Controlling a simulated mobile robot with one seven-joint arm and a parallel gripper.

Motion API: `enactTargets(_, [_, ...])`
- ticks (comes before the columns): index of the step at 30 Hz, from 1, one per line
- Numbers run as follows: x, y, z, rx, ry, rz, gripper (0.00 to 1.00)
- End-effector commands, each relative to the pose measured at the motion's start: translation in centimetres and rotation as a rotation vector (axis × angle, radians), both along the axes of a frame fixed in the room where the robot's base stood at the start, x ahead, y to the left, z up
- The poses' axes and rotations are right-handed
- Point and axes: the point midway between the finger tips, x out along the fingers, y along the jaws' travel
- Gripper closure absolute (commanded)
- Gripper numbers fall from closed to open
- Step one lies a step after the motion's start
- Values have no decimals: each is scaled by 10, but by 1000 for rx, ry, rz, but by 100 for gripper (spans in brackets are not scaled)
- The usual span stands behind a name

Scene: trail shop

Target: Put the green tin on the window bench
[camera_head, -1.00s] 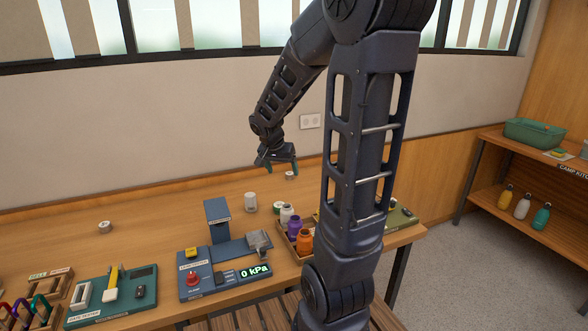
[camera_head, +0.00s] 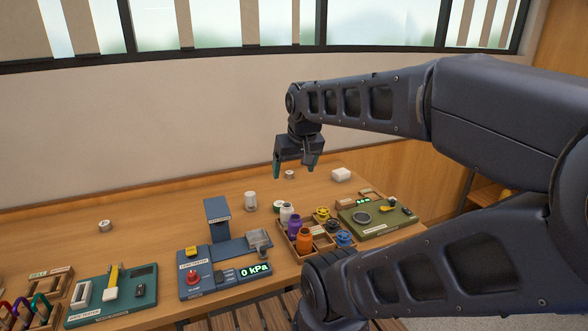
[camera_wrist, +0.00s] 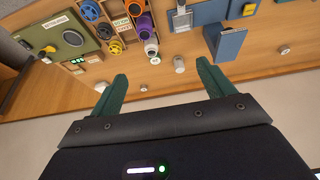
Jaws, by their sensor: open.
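My gripper (camera_head: 294,171) is open and empty, hanging fingers-down above the back of the wooden bench top (camera_head: 160,222) along the window wall. Its two green fingers spread apart in the wrist view (camera_wrist: 162,78). I cannot make out a plainly green tin. A small pale round tin (camera_head: 290,174) sits near the wall, below my gripper in the picture. Another (camera_head: 104,226) sits at the left.
A wooden tray (camera_head: 325,247) holds bottles and coloured canisters. A blue pressure tester (camera_head: 205,281), a teal board (camera_head: 115,298) and an olive board (camera_head: 378,219) stand along the front. A white box (camera_head: 341,174) is at the back right. The back left of the top is mostly clear.

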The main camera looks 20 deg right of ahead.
Motion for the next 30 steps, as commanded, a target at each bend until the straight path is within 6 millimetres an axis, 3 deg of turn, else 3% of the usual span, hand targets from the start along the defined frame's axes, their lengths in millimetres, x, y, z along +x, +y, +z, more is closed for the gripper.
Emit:
enactTargets(17, [3, -1, -1, -18, 4, 29, 19])
enactTargets(23, [34, -10, -10, -140, 46, 177, 19])
enactTargets(30, [85, -22, -31, -330, 124, 449, 19])
